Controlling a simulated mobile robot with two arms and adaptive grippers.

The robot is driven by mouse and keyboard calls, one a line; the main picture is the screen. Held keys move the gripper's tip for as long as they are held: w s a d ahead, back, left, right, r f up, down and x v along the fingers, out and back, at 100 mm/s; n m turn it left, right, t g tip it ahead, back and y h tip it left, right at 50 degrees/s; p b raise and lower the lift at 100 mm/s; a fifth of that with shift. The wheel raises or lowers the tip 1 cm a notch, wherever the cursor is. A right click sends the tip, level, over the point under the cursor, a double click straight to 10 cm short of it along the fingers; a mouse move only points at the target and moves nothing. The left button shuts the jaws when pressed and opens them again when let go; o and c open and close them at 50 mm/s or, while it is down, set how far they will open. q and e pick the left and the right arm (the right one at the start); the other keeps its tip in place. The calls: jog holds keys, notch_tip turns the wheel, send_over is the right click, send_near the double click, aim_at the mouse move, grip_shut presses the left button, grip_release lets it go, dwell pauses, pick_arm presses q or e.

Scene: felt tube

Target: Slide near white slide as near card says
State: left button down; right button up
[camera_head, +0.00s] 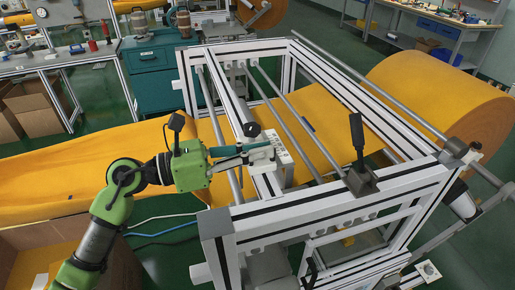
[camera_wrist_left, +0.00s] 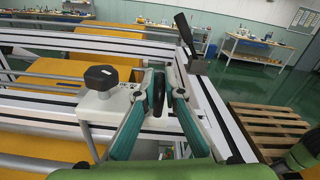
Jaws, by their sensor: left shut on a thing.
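The near white slide (camera_head: 262,156) sits on the near rail of the white frame, with a black knob (camera_head: 252,129) on top. In the left wrist view the slide's white body (camera_wrist_left: 98,106) and its knob (camera_wrist_left: 101,77) are left of the fingers. My left gripper (camera_head: 243,153) reaches the slide from the left. Its teal fingers (camera_wrist_left: 158,100) are shut on a black upright part (camera_wrist_left: 158,93) beside the slide's body; the fingers hide some of it. A white plate with small marks (camera_head: 284,148) is just right of the slide; its marks are too small to read.
Orange felt (camera_head: 330,135) runs under the rails from a big roll (camera_head: 445,95) at the right. A black lever (camera_head: 357,140) stands on the frame's near right side. A cardboard box (camera_head: 30,245) is at lower left. A wooden pallet (camera_wrist_left: 268,125) shows in the wrist view.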

pick_arm(q)
jog(key=c, duration=2.2)
grip_release()
jog(key=shift+o, duration=0.2)
jog(key=v, duration=1.2)
